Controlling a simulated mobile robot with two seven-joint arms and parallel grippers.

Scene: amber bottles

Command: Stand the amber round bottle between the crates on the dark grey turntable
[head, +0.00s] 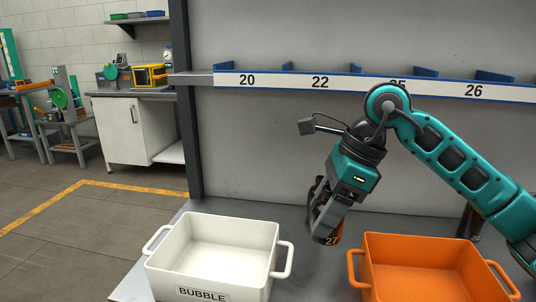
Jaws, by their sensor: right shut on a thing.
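My right gripper (325,217) comes down from the upper right and is shut on the amber round bottle (331,239). Only part of the bottle shows, with the number 27 on it; the fingers hide much of the rest. The bottle is in the gap between the white crate (207,277) on the left and the orange crate (418,246) on the right, toward their far side. I cannot tell whether it touches the grey table. I do not see a dark grey turntable. My left gripper is not in view.
The white crate is marked BUBBLE, and both crates look empty. A dark, partly hidden thing (467,219) stands behind the orange crate, under my right arm. A numbered shelf rail (355,84) runs across the back panel above the table.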

